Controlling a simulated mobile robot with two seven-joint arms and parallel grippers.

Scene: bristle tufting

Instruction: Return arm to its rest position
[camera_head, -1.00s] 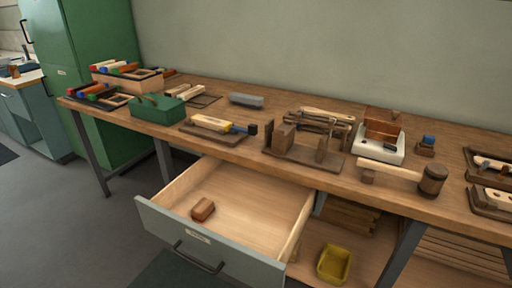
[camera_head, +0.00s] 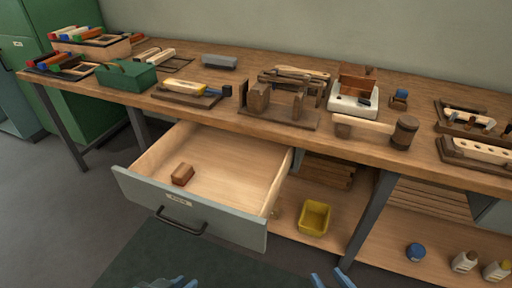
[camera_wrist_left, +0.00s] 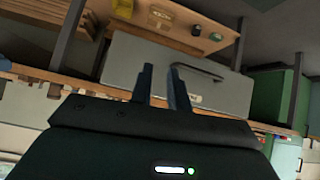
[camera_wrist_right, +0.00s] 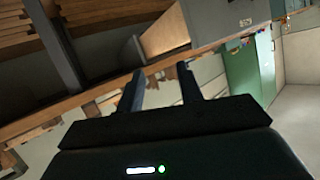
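My left gripper (camera_head: 170,283) shows only as fingertips at the bottom edge of the head view, in front of the open drawer. In the left wrist view its fingers (camera_wrist_left: 160,68) stand apart with nothing between them, with a narrow gap. My right gripper (camera_head: 331,278) shows at the bottom edge too, right of the drawer and away from the bench. In the right wrist view its fingers (camera_wrist_right: 160,70) are apart, with a wider gap, and empty. Most of both arms is out of view in the head view.
The drawer (camera_head: 188,207) is pulled out, with a brown block (camera_head: 182,174) inside. The workbench (camera_head: 225,116) carries trays, a green box (camera_head: 127,75) and a mallet (camera_head: 404,132). A yellow bin (camera_head: 314,218) sits on the lower shelf. The floor in front is clear.

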